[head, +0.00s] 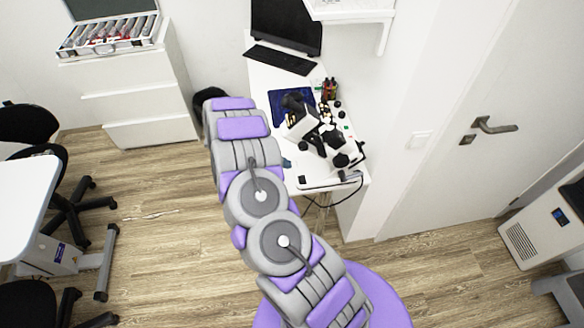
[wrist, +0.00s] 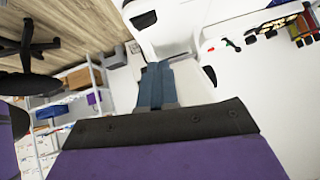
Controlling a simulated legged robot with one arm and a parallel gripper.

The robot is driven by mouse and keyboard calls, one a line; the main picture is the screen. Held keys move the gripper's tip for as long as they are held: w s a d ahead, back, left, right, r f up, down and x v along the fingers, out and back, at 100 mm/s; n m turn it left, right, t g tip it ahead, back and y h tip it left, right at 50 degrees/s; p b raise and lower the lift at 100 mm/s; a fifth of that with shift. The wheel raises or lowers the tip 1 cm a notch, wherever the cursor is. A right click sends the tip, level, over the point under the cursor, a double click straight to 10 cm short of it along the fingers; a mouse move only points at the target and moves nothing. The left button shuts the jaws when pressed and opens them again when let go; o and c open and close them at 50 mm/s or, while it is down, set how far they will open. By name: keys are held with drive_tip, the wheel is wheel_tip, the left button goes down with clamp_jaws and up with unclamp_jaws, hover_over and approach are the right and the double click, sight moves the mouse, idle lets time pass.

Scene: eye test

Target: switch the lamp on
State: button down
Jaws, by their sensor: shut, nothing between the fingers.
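I cannot make out a lamp for certain in either view. A white and black microscope (head: 325,135) stands on the narrow white desk (head: 262,84) in the head view. A white wall switch plate (head: 421,140) is on the wall left of the door. My gripper (wrist: 156,70) shows in the wrist view, with its blue-grey fingers together and nothing between them. A white body with a dark round part (wrist: 143,19) is just beyond the fingertips, probably part of the microscope; whether they touch is unclear. In the head view my arm hides most of the gripper.
A monitor (head: 287,24), keyboard (head: 283,59) and pen holder (head: 329,88) are on the desk. A cable hangs at its front edge. A white drawer unit (head: 128,95) with an open case stands at the left. Wooden floor between it and the chairs is clear.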

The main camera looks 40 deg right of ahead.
drive_tip(key=w+a+r, duration=0.2)
drive_tip(key=r, duration=0.1)
drive_tip(key=shift+w, duration=0.2)
drive_tip(key=shift+a+r, duration=0.1)
drive_tip(key=shift+a, duration=0.2)
